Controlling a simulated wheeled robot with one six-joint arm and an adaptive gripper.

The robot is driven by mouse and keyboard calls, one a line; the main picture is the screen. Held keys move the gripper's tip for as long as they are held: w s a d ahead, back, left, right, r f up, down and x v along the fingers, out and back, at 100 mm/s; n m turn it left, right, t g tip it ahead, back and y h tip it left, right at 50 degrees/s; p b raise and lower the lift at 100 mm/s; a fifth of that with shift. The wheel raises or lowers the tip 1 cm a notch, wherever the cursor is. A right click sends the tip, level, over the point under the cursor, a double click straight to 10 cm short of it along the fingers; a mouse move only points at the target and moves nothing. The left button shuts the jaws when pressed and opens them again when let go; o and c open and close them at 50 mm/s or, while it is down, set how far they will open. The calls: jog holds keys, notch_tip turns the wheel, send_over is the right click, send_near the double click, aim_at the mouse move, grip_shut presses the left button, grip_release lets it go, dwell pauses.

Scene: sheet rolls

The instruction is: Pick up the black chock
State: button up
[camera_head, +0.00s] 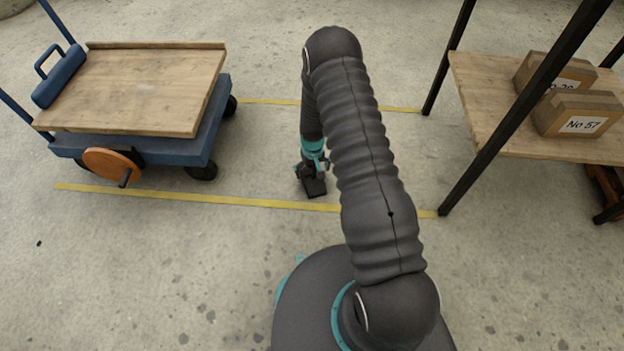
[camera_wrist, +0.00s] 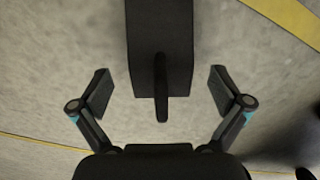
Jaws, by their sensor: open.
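The black chock (camera_wrist: 160,50) lies on the concrete floor. In the wrist view it is a dark block with a narrow upright handle-like part (camera_wrist: 161,90) at its near end. My gripper (camera_wrist: 160,92) is open, with one finger on each side of that narrow part and a gap on both sides. In the head view the chock (camera_head: 315,188) shows just below my gripper (camera_head: 311,172), close to the near yellow line. My arm hides some of the floor to its right.
A blue cart (camera_head: 215,115) with a wooden top stands at the left. A wooden shelf (camera_head: 480,100) on black posts holds boxes (camera_head: 580,113) at the right. Yellow lines (camera_head: 190,196) mark the floor between them. The floor around the chock is clear.

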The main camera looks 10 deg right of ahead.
aim_at(312, 176)
jog(key=shift+f, duration=1.7)
jog(key=c, duration=1.7)
jog(key=shift+r, duration=0.1)
